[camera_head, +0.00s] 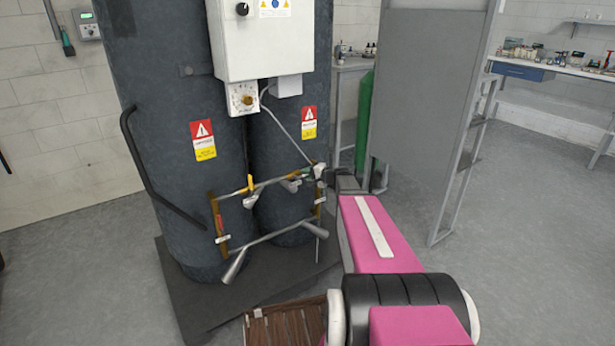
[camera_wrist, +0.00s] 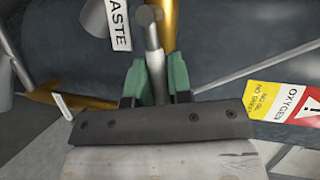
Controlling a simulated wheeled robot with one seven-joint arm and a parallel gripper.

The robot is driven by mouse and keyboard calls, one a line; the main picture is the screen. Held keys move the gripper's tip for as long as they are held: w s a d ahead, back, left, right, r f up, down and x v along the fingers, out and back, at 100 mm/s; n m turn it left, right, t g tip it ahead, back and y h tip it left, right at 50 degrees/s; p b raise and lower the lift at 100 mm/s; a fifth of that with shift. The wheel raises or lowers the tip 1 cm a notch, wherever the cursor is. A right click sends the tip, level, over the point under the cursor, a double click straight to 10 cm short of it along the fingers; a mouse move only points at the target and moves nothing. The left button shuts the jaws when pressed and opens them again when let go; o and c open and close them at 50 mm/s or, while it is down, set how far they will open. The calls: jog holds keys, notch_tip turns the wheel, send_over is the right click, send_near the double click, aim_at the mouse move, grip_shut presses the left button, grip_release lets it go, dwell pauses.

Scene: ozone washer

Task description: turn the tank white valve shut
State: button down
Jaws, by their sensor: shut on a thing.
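Two dark grey tanks (camera_head: 170,120) stand with a pipe frame (camera_head: 268,239) across their lower fronts. My gripper (camera_wrist: 156,72) has green fingers closed around a pale grey-white valve handle (camera_wrist: 154,60). The handle runs up between the fingers to a rounded end in front of a brass pipe (camera_wrist: 167,22). In the head view, my arm reaches in from the right and the handle shows as a small pale shape (camera_head: 319,172) at the frame's upper right corner. The fingers are too small to make out there. How far the valve is turned cannot be told.
A yellow valve handle (camera_head: 250,186) sits on the upper pipe, left of my gripper. A white control box (camera_head: 262,40) hangs above. A green cylinder (camera_head: 364,120) and a grey panel (camera_head: 425,100) stand close to my arm. A brown slatted crate (camera_head: 285,326) lies in front.

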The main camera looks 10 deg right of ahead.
jog(key=c, duration=1.1)
grip_release()
jog(key=shift+o, duration=0.2)
jog(key=shift+s, duration=0.1)
jog(key=v, duration=1)
jog(key=shift+s+d, duration=0.25)
